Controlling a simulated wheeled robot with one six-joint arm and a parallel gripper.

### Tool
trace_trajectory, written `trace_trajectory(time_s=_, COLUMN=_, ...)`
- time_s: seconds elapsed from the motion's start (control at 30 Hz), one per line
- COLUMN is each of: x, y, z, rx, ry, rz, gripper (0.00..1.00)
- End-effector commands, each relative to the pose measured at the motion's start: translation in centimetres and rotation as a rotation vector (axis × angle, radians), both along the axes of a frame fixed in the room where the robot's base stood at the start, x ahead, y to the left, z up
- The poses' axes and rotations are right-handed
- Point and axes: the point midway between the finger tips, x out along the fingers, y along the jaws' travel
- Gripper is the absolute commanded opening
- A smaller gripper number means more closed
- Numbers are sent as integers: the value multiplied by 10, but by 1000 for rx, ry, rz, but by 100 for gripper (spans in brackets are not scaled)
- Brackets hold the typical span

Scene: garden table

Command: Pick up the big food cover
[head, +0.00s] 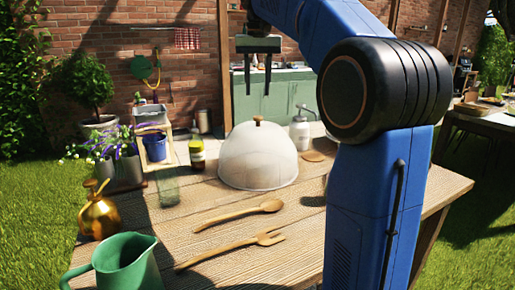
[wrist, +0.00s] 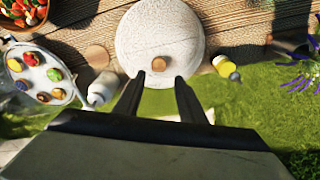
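The big food cover (head: 258,160) is a white dome with a small wooden knob (head: 258,119) on top. It stands on the wooden table (head: 225,232), near its middle. In the wrist view the cover (wrist: 160,35) is seen from above, with its knob (wrist: 159,64) just beyond and between the fingertips. My gripper (head: 258,92) is open and empty, with its two fingers pointing down above the knob. A gap shows between the fingertips and the knob in the head view. The fingers (wrist: 160,78) also show apart in the wrist view.
A white spray bottle (head: 299,133) and a round wooden disc (head: 313,156) are right of the cover. A dark jar with a yellow lid (head: 197,154) is left of it. A wooden spoon (head: 240,213) and fork (head: 232,248) lie in front. A green pitcher (head: 122,264) and brass sprayer (head: 99,212) stand front left.

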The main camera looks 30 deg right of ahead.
Motion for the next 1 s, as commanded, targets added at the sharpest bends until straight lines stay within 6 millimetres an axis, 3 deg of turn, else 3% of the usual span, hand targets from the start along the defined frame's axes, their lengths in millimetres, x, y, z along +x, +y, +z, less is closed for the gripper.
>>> trace_trajectory(time_s=0.2, x=3, y=-2, z=-36, rx=1, ry=2, rz=0, gripper=37)
trace_trajectory(time_s=0.53, x=6, y=-3, z=-58, rx=0, ry=1, rz=0, gripper=37)
trace_trajectory(time_s=0.83, x=8, y=-6, z=-95, rx=0, ry=1, rz=0, gripper=37)
trace_trajectory(time_s=1.0, x=9, y=-6, z=-102, rx=0, ry=-1, rz=0, gripper=37)
